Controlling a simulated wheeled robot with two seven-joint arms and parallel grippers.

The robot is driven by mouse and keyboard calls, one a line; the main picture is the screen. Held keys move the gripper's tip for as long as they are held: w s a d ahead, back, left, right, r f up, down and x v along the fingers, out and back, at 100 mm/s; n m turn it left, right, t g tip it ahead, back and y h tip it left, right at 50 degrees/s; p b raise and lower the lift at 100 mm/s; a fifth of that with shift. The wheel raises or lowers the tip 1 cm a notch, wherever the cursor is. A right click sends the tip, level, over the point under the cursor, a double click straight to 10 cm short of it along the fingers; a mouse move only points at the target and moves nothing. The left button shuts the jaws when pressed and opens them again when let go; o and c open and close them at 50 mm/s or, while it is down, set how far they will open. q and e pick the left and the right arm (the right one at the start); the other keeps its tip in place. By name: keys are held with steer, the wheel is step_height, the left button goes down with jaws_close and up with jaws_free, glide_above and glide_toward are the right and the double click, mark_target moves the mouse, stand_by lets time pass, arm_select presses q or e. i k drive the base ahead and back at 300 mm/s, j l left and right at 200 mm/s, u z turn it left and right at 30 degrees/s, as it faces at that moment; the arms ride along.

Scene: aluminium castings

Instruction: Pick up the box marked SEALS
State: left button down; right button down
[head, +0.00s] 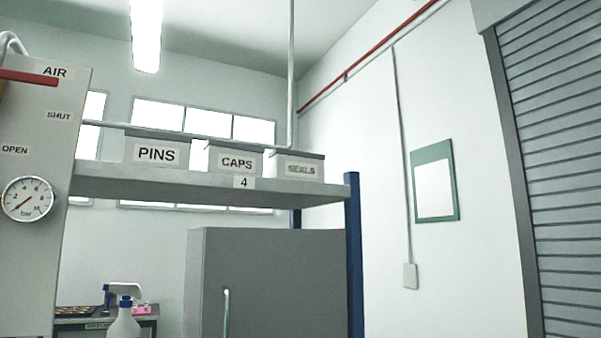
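The box marked SEALS (296,164) is a small grey box with a darker lid and a white label whose print is blurred. It stands upright on a high grey shelf (150,180), at the shelf's right end, in the head view. A box marked CAPS (236,160) stands just left of it, and a box marked PINS (157,153) stands further left. Neither of my grippers shows in the head view.
A blue post (354,255) holds the shelf's right end. A grey cabinet (265,285) stands below the shelf. A panel with a pressure gauge (28,199) is at the left. A spray bottle (124,322) and a bench (140,318) show low at left.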

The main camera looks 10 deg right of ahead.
mark_target(287, 164)
steer(key=i+l+z, duration=0.2)
steer(key=l+z, duration=0.2)
steer(key=i+l+z, duration=0.25)
steer(key=z, duration=0.15)
steer(key=i+l+z, duration=0.2)
steer(key=z, duration=0.2)
steer(key=i+z, duration=0.8)
steer(key=i+l+u, duration=0.15)
steer(key=i, duration=0.25)
steer(key=i+u, duration=0.1)
steer(key=i, duration=0.3)
steer(key=i+l+u, duration=0.15)
steer(key=i, duration=0.25)
steer(key=i+u, duration=0.2)
steer(key=u, duration=0.25)
steer(key=i+u, duration=0.15)
steer(key=u, duration=0.3)
steer(key=i+l+u, duration=0.2)
steer(key=u, duration=0.25)
steer(key=i+l+u, duration=0.1)
steer(key=u, duration=0.4)
